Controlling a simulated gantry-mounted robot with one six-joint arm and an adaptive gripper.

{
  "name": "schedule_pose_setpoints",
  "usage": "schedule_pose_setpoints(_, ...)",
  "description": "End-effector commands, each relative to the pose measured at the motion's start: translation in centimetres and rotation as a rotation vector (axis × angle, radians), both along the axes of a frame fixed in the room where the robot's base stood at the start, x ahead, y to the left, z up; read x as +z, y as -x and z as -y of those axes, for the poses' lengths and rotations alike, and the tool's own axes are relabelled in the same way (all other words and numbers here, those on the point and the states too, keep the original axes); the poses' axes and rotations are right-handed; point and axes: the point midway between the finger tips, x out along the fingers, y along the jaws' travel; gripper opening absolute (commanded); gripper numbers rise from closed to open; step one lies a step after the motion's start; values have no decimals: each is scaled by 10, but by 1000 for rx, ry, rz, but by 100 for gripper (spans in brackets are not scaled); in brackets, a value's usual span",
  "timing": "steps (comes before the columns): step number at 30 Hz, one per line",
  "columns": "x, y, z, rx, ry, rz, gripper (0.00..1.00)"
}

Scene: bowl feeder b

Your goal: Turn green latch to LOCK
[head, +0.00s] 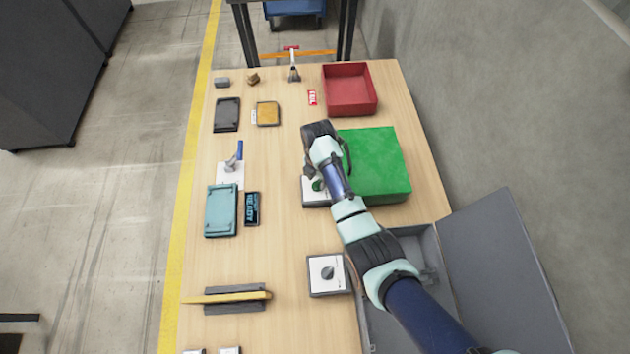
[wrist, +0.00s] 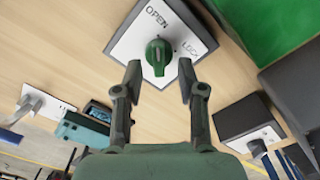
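The green latch (wrist: 158,52) is a rounded knob on a white plate (wrist: 125,52) with a dark base. The plate reads OPEN above the knob and LOCK to its right in the wrist view. The knob's long axis runs roughly up and down in that view, toward OPEN; its exact setting is hard to tell. My gripper (wrist: 160,80) is open and empty, its two fingertips apart just short of the knob, one toward each side. No contact shows. In the head view the latch (head: 318,185) is partly hidden by my arm.
A green block (head: 378,160) stands close to the right of the latch. A second white-topped knob box (head: 318,287) and an open grey case (head: 500,265) are nearer. A red tray (head: 350,107) is farther off.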

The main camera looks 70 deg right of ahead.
Motion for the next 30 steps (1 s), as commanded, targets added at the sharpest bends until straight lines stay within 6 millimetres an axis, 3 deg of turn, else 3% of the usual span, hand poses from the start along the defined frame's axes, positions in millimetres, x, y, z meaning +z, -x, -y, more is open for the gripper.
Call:
schedule_pose_setpoints(3, -17, 0, 0, 0, 0, 0, 40)
schedule_pose_setpoints(12, -20, -1, 0, 0, 2, 2, 40)
schedule_pose_setpoints(13, -20, 0, 0, 0, 2, 2, 38)
schedule_pose_setpoints(20, -20, 0, 0, 0, 2, 2, 0)
schedule_pose_setpoints(30, -19, 0, 0, -16, 1, 1, 0)
